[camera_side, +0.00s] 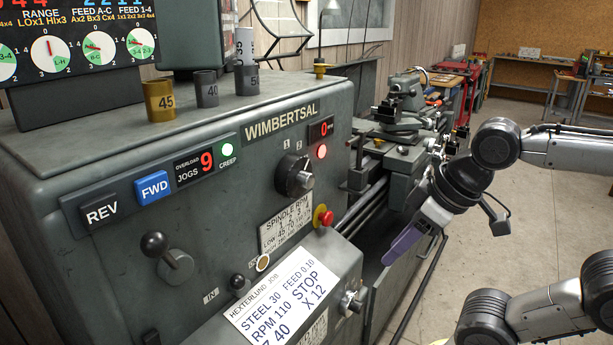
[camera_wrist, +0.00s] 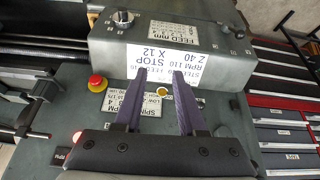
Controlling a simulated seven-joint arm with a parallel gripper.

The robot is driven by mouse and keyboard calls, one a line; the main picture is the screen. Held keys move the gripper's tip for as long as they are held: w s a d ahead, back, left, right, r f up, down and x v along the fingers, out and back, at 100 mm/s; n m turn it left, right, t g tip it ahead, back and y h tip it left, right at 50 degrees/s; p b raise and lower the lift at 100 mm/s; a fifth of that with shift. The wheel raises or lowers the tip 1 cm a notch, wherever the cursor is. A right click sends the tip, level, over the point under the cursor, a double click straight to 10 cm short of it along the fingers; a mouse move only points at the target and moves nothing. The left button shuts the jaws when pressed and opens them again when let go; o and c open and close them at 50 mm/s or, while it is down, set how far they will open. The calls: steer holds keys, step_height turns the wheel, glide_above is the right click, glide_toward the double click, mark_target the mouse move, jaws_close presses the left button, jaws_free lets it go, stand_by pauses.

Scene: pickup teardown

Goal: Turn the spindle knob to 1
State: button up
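The knob does not show there; my gripper's body covers part of the panel.
A red stop button (camera_side: 323,216) sits below and right of the knob; it also shows in the wrist view (camera_wrist: 97,82). The white job card (camera_side: 284,303) lies on a sloped box projecting below. The RPM display (camera_side: 320,129) reads 0. Open floor lies right.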

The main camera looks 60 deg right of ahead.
mark_target(310, 174)
steer(key=o, duration=0.4)
steer(key=shift+h, duration=0.3)
steer(key=w+r, duration=0.2)
steer(key=r, duration=0.2)
steer(key=w+d+r, duration=0.1)
steer(key=w+r, duration=0.2)
steer(key=r, duration=0.1)
steer(key=w+d+r, duration=0.1)
steer(key=w+r, duration=0.1)
steer(key=r, duration=0.3)
steer(key=shift+w, duration=0.4)
steer(key=w+d+r+g, duration=0.1)
steer(key=w+d+r, duration=0.25)
steer(key=w, duration=0.55)
steer(key=x, duration=1.3)
steer(key=shift+d+f, duration=0.25)
steer(key=shift+f, duration=0.05)
steer(key=shift+h, duration=0.3)
jaws_close()
